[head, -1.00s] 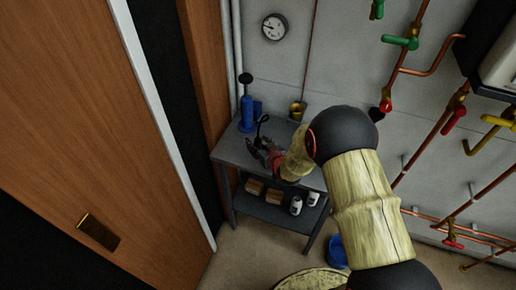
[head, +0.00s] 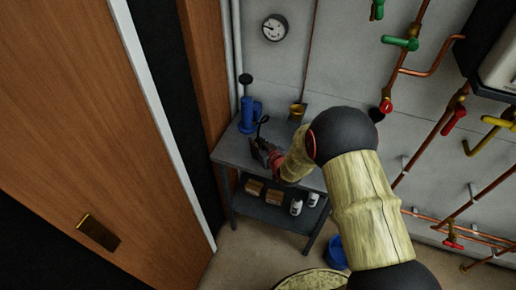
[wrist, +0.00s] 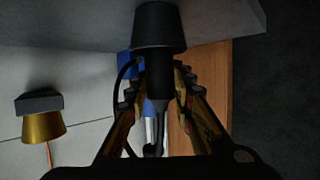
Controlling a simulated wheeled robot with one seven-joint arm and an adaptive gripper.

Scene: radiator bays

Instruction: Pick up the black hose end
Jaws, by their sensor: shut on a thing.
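The black hose end (wrist: 158,75) is between the fingers of my gripper (wrist: 158,82) in the wrist view, with a wide black collar at its top and a tapered lower part. My gripper is shut on it, one finger against each side. A thin black hose curves beside it on the left. In the head view my gripper (head: 264,150) is low over the grey bench, just right of and in front of the blue pump (head: 247,115). The hose loop shows above the fingers; the hose end itself is mostly hidden there.
The grey bench (head: 231,152) has a lower shelf with brown blocks and white bottles. A brass cup-shaped part (head: 297,110) is at the bench's back. A blue bucket (head: 336,252) stands on the floor. Pipes and valves line the wall at right; a wooden door (head: 90,130) is at left.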

